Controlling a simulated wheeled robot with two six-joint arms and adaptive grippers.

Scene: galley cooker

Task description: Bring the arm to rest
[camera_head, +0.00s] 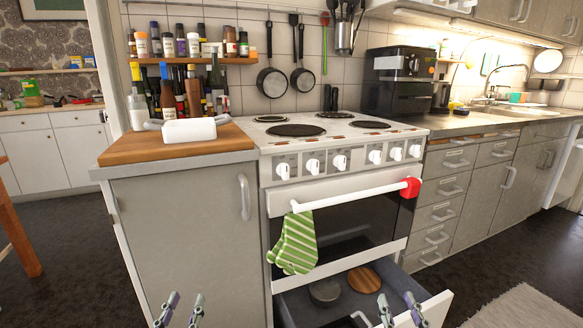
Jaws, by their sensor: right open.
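My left gripper (184,306) is at the bottom edge of the view, in front of the grey cabinet (185,235). Its two fingers are apart with nothing between them. My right gripper (398,304) is at the bottom right, over the open drawer (438,308) under the oven as seen from here. Its fingers are apart and hold nothing. Most of both arms is out of view. I cannot tell whether the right fingers touch the drawer.
The white cooker (340,160) stands centre with its oven door shut. A green striped mitt (295,243) and a red item (410,187) are on its handle. The drawer holds a dark round item (325,292) and a wooden disc (364,280). Open floor (510,265) lies right.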

